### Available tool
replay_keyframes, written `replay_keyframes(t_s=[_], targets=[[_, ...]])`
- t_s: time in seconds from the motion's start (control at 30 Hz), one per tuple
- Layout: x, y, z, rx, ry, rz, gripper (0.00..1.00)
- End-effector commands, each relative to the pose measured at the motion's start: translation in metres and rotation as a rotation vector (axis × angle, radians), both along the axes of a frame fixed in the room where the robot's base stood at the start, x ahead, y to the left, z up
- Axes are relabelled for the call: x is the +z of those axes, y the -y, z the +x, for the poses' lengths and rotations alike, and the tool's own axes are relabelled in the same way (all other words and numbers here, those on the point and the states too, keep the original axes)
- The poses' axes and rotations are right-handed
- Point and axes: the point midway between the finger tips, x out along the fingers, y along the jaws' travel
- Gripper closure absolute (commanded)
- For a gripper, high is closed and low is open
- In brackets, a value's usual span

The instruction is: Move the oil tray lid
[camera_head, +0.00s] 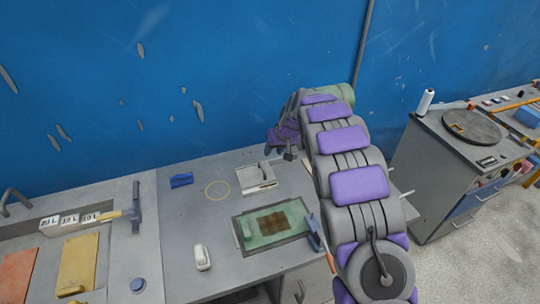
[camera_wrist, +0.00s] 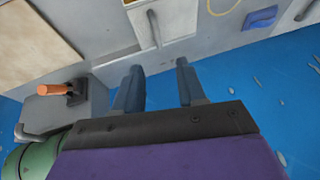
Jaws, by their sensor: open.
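A pale square tray (camera_head: 251,183) sits at the back of the grey workbench in the head view, with a dark upright handle-like piece on top. I take its flat top to be the oil tray lid, but cannot clearly tell lid from tray. It also shows at the top of the wrist view (camera_wrist: 176,24), with a thin bar across it. My gripper (camera_head: 282,142) is above the back of the bench, near and slightly right of the tray. In the wrist view my gripper (camera_wrist: 160,85) has its two fingers apart with nothing between them.
A green panel mould (camera_head: 291,233) with a brown patch lies in front of the tray. A blue block (camera_head: 181,180), a yellow ring (camera_head: 217,190) and a white object (camera_head: 202,257) lie to the left. The blue wall (camera_head: 200,70) stands close behind the bench.

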Motion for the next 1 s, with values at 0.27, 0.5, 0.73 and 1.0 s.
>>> replay_keyframes(t_s=[0.27, 0.5, 0.73, 1.0], targets=[[0.022, 0.007, -0.008, 0.001, -0.002, -0.001, 0.6], [0.023, 0.007, -0.008, 0.001, -0.003, -0.001, 0.6], [0.023, 0.007, -0.008, 0.001, -0.003, -0.001, 0.6], [0.024, 0.008, -0.01, -0.001, -0.004, -0.004, 0.6]])
